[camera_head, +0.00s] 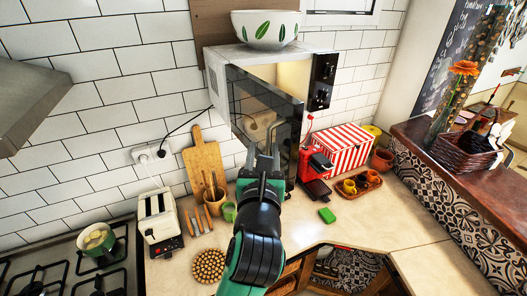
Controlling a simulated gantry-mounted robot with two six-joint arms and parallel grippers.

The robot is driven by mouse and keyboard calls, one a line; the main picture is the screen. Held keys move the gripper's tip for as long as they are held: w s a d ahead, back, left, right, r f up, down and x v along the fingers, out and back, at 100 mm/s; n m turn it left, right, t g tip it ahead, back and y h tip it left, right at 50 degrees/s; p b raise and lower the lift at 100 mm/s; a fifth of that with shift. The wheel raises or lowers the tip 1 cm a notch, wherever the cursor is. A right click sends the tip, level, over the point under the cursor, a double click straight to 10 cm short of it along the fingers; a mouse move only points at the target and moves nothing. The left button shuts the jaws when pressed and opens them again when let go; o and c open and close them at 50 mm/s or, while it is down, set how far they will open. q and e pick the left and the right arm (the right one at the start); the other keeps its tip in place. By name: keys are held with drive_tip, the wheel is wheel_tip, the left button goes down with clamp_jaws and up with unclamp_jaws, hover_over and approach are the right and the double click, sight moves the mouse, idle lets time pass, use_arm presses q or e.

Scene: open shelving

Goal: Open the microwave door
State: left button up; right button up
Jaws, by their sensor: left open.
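The microwave (221,53) stands against the tiled wall, with a grey body and a dark control panel (323,82) on its right. Its dark glass door (262,108) is partly open, swung out from the left side, and the pale interior (295,78) shows between the door and the panel. My left gripper (263,153) is open, its two fingers pointing up in front of the lower part of the door. I cannot tell whether the fingers touch the door. No handle shows clearly. My right gripper is not in view.
A leaf-patterned bowl (265,29) sits on the microwave. A red coffee machine (316,158), a striped box (345,152) and a cup tray (358,187) stand right of the gripper.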

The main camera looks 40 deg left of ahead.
use_arm(q)
drive_tip(key=shift+d, duration=0.1)
drive_tip(key=b+v, duration=0.2)
drive_tip(key=v, duration=0.9)
drive_tip(key=shift+s, duration=0.25)
